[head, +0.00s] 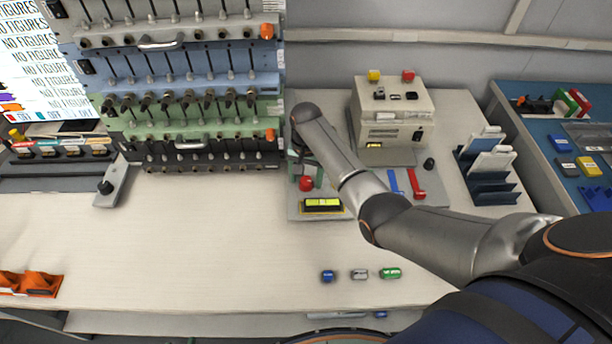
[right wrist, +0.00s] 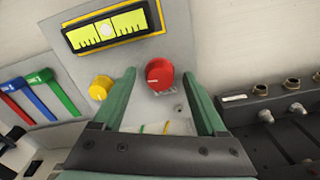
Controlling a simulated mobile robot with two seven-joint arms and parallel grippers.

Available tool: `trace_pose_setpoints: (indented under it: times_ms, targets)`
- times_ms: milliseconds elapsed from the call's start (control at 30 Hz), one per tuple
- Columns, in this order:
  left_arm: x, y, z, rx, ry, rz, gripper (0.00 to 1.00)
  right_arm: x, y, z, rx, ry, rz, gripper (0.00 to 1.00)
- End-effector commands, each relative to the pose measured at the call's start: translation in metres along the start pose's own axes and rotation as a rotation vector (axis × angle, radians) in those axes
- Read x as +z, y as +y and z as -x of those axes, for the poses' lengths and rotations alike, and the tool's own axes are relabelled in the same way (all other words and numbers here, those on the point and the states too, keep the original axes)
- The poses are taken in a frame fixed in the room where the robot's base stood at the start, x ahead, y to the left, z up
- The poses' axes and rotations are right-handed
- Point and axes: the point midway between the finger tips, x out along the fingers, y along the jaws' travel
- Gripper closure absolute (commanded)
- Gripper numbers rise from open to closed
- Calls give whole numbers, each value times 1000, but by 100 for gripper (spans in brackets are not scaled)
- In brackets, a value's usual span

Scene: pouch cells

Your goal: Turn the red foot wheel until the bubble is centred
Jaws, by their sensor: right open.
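The red foot wheel (head: 306,183) stands on a grey plate beside the spirit level (head: 322,204), a yellow-green vial in a dark frame with a yellow border. In the right wrist view the red wheel (right wrist: 159,75) lies between the tips of my open right gripper (right wrist: 160,79), with a gap to each green finger. The level (right wrist: 110,28) is just beyond it; a pale patch shows near its middle marks, but I cannot tell exactly where the bubble sits. A yellow wheel (right wrist: 100,87) is left of the fingers. My left gripper is not in view.
Racks of knobs (head: 190,110) stand left of my right arm. A beige box (head: 392,115) and a red lever (head: 414,183) are on the right. Blue, white and green small pieces (head: 360,274) lie at the front. The table's left middle is clear.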

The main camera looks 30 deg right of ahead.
Motion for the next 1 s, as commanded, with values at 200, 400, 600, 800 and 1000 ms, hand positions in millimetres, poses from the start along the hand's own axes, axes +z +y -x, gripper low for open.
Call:
trace_pose_setpoints:
  times_ms: [200,400,600,800,1000]
  targets:
    - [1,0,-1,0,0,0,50,0,-1,11,-2,1,0,26]
    - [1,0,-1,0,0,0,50,-1,-1,52,-5,3,0,26]
    - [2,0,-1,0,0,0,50,-1,-1,94,-4,3,0,26]
    - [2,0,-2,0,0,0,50,0,0,119,-1,1,0,26]
    - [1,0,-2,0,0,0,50,0,0,126,-1,1,0,26]
